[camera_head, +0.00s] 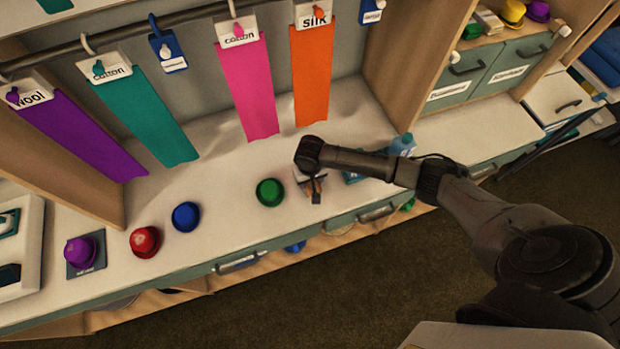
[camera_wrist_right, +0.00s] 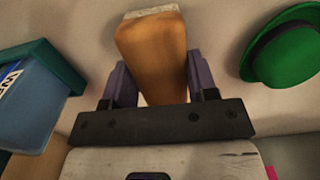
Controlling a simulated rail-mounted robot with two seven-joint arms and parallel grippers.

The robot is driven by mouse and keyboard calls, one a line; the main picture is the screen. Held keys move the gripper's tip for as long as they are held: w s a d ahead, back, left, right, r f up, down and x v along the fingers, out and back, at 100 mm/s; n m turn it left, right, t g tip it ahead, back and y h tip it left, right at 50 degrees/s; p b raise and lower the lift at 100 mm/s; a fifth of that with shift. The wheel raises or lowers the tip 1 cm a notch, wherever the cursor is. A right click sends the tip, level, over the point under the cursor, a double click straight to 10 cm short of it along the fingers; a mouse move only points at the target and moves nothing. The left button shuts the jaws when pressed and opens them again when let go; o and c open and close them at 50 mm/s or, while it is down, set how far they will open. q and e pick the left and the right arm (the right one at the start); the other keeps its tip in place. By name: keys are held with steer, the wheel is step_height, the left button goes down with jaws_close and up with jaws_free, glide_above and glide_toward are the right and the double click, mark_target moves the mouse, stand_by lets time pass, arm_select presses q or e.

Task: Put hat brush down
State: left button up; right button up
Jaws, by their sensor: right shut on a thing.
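My right gripper (camera_head: 313,187) is low at the white counter, just right of a green hat (camera_head: 270,192). In the right wrist view the right gripper (camera_wrist_right: 160,85) is shut on the hat brush (camera_wrist_right: 152,60), an orange-brown wooden block with a pale end pointing away from the gripper. Whether the brush touches the counter, I cannot tell. In the head view the brush is mostly hidden by my wrist. My left gripper is not in view.
The white counter (camera_head: 235,220) also holds blue (camera_head: 186,216), red (camera_head: 145,241) and purple (camera_head: 80,251) hats to the left. A blue box-like item (camera_wrist_right: 35,95) is left of the brush in the wrist view. Fabric strips, including an orange one (camera_head: 312,75), hang behind.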

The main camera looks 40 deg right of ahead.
steer(key=o, duration=0.8)
steer(key=shift+f, duration=0.1)
step_height(320, 180, up, 11)
steer(key=p, duration=0.2)
steer(key=s+a+f+n+t+y, duration=0.2)
steer(key=s+a+n, duration=0.3)
steer(key=s+a, duration=0.8)
steer(key=shift+n+t+h, duration=0.8)
steer(key=shift+h, duration=0.1)
steer(key=s+d+r, duration=0.1)
steer(key=s, duration=0.3)
steer(key=s+d+r, duration=0.1)
steer(key=s+d, duration=0.1)
steer(key=s, duration=0.2)
steer(key=s+d+r, duration=0.1)
steer(key=s+d, duration=0.1)
steer(key=s, duration=0.2)
steer(key=shift+s+d+r, duration=0.1)
steer(key=shift+s, duration=0.2)
steer(key=shift+r, duration=0.1)
